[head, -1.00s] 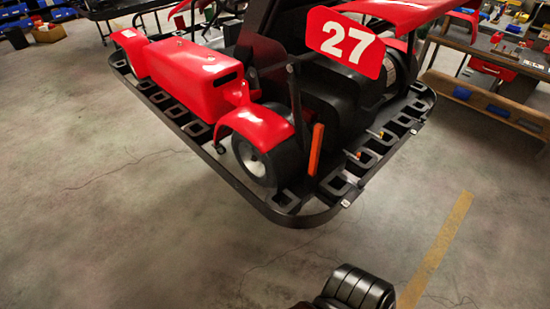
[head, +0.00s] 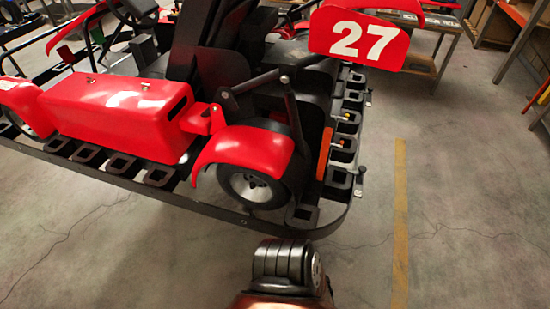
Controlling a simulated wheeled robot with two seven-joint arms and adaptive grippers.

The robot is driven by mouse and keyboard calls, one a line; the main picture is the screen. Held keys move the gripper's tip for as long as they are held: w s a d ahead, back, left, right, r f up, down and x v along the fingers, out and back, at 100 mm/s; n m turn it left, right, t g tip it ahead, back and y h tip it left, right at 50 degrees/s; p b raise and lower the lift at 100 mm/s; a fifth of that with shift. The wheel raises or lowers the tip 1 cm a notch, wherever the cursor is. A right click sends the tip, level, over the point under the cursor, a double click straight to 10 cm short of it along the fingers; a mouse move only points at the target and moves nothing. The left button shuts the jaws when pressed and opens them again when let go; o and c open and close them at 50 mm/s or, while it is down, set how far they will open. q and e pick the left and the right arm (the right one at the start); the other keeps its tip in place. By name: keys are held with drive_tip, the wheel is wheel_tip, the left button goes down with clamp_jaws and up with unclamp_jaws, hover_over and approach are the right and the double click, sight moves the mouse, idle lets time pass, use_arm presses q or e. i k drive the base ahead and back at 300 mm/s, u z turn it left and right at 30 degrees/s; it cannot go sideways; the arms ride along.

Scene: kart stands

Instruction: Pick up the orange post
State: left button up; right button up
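The orange post (head: 324,152) stands upright, leaning slightly, at the near rear corner of the red kart (head: 115,115) in the head view. It sits among the black square sockets along the kart's edge, just right of the wheel (head: 252,187). Its lower end is hidden in or behind a socket. Neither of my grippers shows in the head view. A black ribbed part, likely of my own arm, shows at the bottom middle, apart from the post.
A black rail (head: 130,181) runs around the kart. A red plate marked 27 (head: 358,38) overhangs near the post. Shelves with boxes (head: 412,35) stand behind. The grey floor is clear in front and right, with a yellow line (head: 400,220).

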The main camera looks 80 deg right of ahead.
sight(328, 132)
drive_tip(key=u, duration=0.05)
drive_tip(key=i, duration=0.8)
drive_tip(key=z, duration=2.35)
